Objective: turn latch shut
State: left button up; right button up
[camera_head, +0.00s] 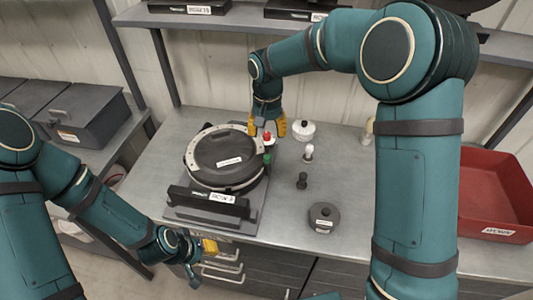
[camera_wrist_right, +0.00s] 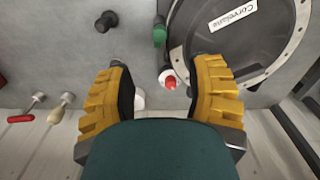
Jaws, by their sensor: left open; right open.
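The seed meter is a round dark housing with a labelled lid (camera_head: 222,150) and a pale bolted rim, on a grey base on the bench. At its right edge are a red-tipped white piece (camera_head: 267,137) and a green piece (camera_head: 267,158); I cannot tell which is the latch. My right gripper (camera_head: 267,127) points down at the red piece. In the right wrist view, my right gripper (camera_wrist_right: 162,75) is open, with the red tip (camera_wrist_right: 170,82) between its fingertips, nearer the right finger. The green piece (camera_wrist_right: 160,36) lies just beyond. My left gripper (camera_head: 201,248) is open and empty by the bench's front edge.
A white round part (camera_head: 303,130), a small white-topped knob (camera_head: 308,152), a black knob (camera_head: 302,180) and a dark round container (camera_head: 324,216) stand right of the meter. A red bin (camera_head: 497,195) is at the far right. A labelled black block (camera_head: 212,200) lies before the meter.

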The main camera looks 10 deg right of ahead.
aim_at(267, 156)
notch_tip(267, 156, down, 11)
jog(key=shift+f, duration=0.1)
dwell(0.3)
grip_shut()
